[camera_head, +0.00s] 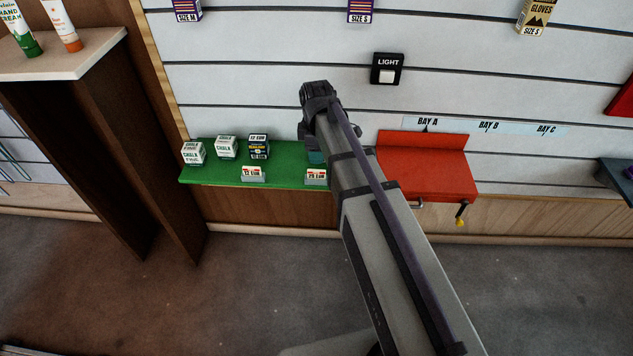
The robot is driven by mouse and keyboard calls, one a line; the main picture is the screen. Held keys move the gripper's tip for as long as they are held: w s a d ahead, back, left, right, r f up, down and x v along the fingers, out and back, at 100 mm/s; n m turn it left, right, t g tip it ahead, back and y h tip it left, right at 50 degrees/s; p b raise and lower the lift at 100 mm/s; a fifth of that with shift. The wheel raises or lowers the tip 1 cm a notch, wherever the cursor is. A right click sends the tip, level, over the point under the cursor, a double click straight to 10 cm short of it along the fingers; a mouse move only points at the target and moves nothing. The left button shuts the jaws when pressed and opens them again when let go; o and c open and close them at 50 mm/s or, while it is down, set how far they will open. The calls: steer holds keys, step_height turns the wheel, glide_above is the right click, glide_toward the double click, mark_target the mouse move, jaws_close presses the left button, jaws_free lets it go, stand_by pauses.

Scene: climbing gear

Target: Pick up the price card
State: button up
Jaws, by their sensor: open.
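Two small price cards in holders stand at the front edge of the green shelf (210,174). The left price card (253,173) reads about 12 EUR. The right price card (316,176) has a price too small to read surely, and my arm passes close to its right side. My gripper (318,92) is the dark end of my arm, up in front of the white slatted wall, above both cards in the picture and apart from them. Its fingers are hard to make out, and I see nothing held. A teal item (316,157) behind the right card is mostly hidden by my arm.
Several small boxes, such as a white chalk box (194,152) and a dark box (258,146), stand behind the cards. A red bench (430,165) with a yellow-tipped hook is to the right. A light switch (387,69) is on the wall. A brown stand (120,110) rises left.

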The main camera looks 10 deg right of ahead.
mark_target(316, 170)
step_height(316, 170, down, 9)
steer(key=b, duration=0.6)
steer(key=shift+r+b, duration=0.2)
steer(key=shift+b, duration=0.2)
steer(key=shift+r, duration=0.25)
jaws_close()
